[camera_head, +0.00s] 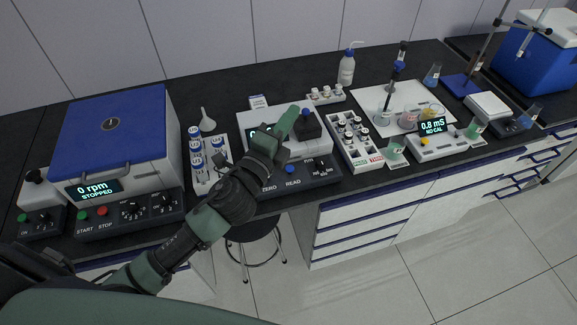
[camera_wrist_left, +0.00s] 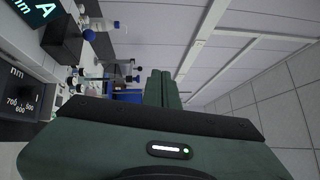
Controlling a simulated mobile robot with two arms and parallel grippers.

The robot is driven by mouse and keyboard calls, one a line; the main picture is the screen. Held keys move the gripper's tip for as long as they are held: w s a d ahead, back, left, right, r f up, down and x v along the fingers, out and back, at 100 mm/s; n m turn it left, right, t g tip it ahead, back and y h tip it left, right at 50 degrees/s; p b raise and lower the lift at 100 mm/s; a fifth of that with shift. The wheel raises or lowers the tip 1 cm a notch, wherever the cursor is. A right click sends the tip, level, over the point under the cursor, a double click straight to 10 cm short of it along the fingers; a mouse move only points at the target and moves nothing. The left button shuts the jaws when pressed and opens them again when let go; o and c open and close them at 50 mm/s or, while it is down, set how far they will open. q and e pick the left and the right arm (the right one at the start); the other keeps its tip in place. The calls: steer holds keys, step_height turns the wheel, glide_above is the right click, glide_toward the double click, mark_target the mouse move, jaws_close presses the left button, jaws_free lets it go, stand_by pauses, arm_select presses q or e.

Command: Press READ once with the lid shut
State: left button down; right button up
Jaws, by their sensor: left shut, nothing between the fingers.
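The white photometer (camera_head: 248,117) stands at mid-bench with a dark sloped front panel. On that panel are the blue READ button (camera_head: 290,169), the ZERO label beside it and a wavelength knob (camera_head: 320,166). The photometer's dark lid (camera_head: 309,128) sits on its top right and looks down, though my gripper partly covers the view; it also shows in the wrist view (camera_wrist_left: 62,42). My left gripper (camera_head: 290,112) is shut and empty, above the photometer left of the lid, apart from READ. Its closed fingers (camera_wrist_left: 160,90) fill the wrist view's middle. The display is mostly hidden by my gripper.
A centrifuge (camera_head: 110,135) reading 0 rpm stands left. A vial rack (camera_head: 210,160) sits between it and the photometer. Right are a reagent tray (camera_head: 352,140), a wash bottle (camera_head: 347,66) behind, and a conductivity meter (camera_head: 434,140). A stool (camera_head: 250,235) stands below the bench.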

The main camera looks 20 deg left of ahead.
arm_select(q)
steer(key=d+r+m+g+h, duration=0.2)
steer(key=d+r+m+h, duration=0.45)
steer(key=m, duration=0.65)
steer(key=m+g+y, duration=0.3)
steer(key=m+g, duration=0.8)
steer(key=m, duration=1)
glide_above(290, 169)
steer(key=a, duration=0.1)
step_height(290, 169, down, 15)
steer(key=shift+f+p, duration=0.1)
steer(key=shift+p, duration=0.2)
steer(key=shift+s+f, duration=0.1)
step_height(290, 169, down, 8)
steer(key=b, duration=0.4)
steer(key=shift+f+b, duration=0.35)
steer(key=shift+b, duration=0.25)
